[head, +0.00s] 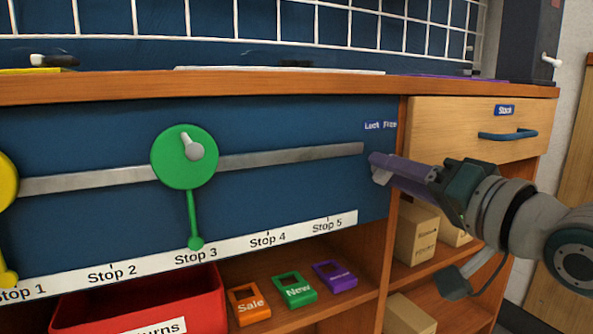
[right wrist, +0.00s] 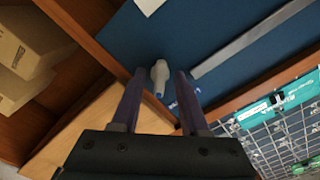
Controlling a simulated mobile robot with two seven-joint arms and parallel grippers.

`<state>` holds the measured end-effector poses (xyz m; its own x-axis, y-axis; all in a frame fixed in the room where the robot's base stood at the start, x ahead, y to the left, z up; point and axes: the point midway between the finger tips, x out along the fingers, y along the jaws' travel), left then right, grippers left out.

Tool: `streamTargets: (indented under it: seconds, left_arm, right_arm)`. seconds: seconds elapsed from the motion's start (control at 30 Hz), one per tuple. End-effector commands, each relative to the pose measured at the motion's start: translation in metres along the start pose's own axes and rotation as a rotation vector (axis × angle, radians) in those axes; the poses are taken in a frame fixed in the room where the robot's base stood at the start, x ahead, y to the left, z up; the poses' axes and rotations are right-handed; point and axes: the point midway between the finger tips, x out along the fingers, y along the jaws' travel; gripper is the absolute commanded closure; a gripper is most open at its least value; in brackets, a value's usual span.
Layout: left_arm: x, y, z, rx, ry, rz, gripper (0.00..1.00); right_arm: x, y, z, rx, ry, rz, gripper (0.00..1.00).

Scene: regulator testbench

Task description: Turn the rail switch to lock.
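The rail switch (right wrist: 160,75) is a pale grey lever with a blue tip on the blue panel, seen in the right wrist view. In the head view it is hidden behind my right gripper. The Lock and Free labels (head: 380,126) are just above the gripper at the panel's right end. My right gripper (head: 376,168) is at the panel, and its purple fingers (right wrist: 160,84) are apart, one on each side of the lever. I cannot tell whether either finger touches it. My left gripper is not in view.
A metal rail (head: 290,157) carries a green disc (head: 172,165) above Stop 3 and a yellow disc (head: 6,182) at Stop 1. The wooden counter edge (head: 300,86) runs above. A drawer with a blue handle (head: 507,135) is to the right. A red bin (head: 140,300) stands below.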

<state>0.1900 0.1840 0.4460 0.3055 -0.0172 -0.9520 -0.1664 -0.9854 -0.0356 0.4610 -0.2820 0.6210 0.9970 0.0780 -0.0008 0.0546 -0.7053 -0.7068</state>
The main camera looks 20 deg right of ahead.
Motion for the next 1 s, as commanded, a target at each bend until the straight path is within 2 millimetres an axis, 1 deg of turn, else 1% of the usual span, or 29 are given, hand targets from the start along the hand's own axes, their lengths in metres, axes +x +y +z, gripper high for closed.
streamTargets:
  seconds: [0.03,0.07,0.37,0.8,1.0]
  left_arm:
    - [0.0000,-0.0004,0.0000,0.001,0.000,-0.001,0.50]
    - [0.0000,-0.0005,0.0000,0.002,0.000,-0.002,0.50]
    - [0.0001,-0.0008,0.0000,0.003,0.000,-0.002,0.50]
    - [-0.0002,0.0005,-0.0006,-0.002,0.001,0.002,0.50]
    - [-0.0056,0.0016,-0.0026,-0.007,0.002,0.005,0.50]
  right_arm:
    - [-0.0001,0.0000,0.0000,0.000,0.000,0.000,0.63]
    - [-0.0001,0.0000,0.0000,0.000,0.000,0.000,0.66]
    - [-0.0002,0.0000,0.0001,0.000,0.000,-0.001,1.00]
    - [-0.0003,-0.0002,-0.0001,-0.001,0.000,-0.001,1.00]
    - [-0.0002,-0.0015,-0.0014,-0.031,0.001,-0.001,1.00]
